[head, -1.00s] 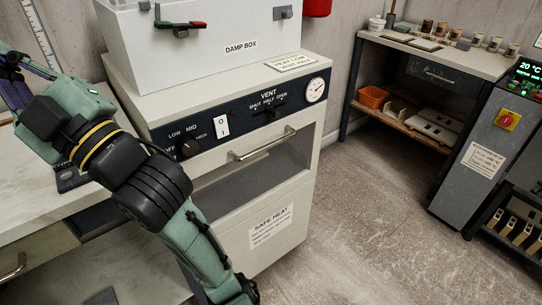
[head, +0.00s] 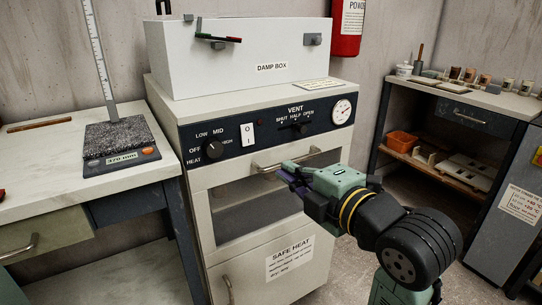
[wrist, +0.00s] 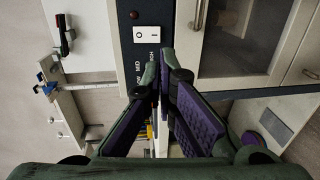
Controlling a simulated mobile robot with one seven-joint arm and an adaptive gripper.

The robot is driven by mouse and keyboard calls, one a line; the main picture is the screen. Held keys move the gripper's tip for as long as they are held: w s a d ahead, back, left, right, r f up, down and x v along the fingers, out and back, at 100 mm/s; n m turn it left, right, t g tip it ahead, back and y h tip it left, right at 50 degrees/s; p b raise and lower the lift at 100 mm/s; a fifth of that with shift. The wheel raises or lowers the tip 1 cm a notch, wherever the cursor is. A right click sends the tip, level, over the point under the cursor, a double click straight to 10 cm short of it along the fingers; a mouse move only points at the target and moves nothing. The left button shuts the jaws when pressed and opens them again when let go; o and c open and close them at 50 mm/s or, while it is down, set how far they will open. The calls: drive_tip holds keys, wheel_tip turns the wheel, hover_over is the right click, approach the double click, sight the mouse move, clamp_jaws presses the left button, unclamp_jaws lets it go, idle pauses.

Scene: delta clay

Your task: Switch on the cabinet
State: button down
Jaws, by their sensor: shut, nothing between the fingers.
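The cabinet (head: 187,127) is pale, with a dark control panel and a glass-fronted door. Its white rocker switch (head: 247,134), marked O and I, is on the panel and also shows in the wrist view (wrist: 146,33). I cannot tell which side is pressed. A small red lamp (head: 259,123) beside it looks dark. My gripper (head: 283,173) is in front of the cabinet near the door handle, below and right of the switch. In the wrist view its purple-padded fingers (wrist: 167,62) are shut and empty, with the switch beyond the tips, apart from them.
The HEAT knob (head: 212,150) is left of the switch and the VENT slider (head: 300,127) right of it. The door handle (head: 290,160) sticks out below the panel. A damp box (head: 250,85) stands on top. A bench with a height gauge (head: 122,150) is left.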

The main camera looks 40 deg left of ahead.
drive_tip(key=shift+a, duration=0.15)
drive_tip(key=p, duration=1.3)
approach(249, 145)
drive_tip(key=x, duration=0.5)
drive_tip(key=shift+a, duration=0.4)
drive_tip(key=shift+w+a+f, duration=0.15)
drive_tip(key=shift+w+a, duration=0.15)
drive_tip(key=shift+a, duration=0.25)
